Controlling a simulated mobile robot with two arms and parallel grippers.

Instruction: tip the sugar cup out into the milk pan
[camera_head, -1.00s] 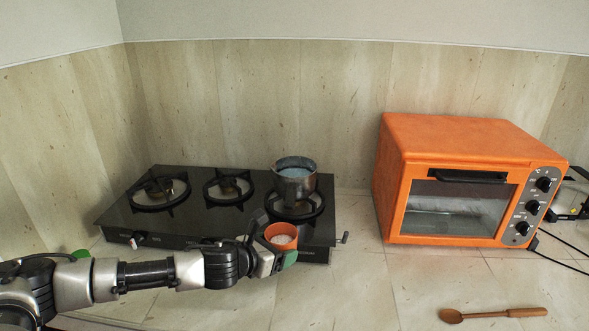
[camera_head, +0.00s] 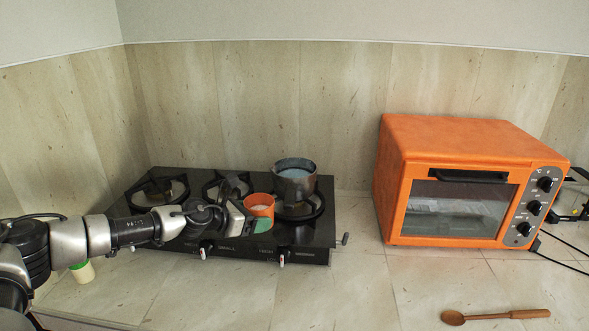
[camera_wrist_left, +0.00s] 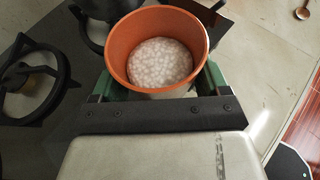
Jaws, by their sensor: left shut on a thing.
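The orange sugar cup (camera_head: 260,203) is held upright in my left gripper (camera_head: 250,215), over the front of the stove. In the left wrist view the cup (camera_wrist_left: 118,45) shows white sugar (camera_wrist_left: 160,62) inside, between the green fingers. The milk pan (camera_head: 295,181), a metal pot with pale bluish-white contents, stands on the right burner of the stove. The cup is just left of and nearer than the pan, apart from it. My right gripper is in no view.
The black stove (camera_head: 215,245) has several burners. An orange toaster oven (camera_head: 440,135) stands to the right. A wooden spoon (camera_head: 495,315) lies on the counter at front right. A pale container with a green part (camera_head: 82,270) is partly behind my left arm. The front middle counter is clear.

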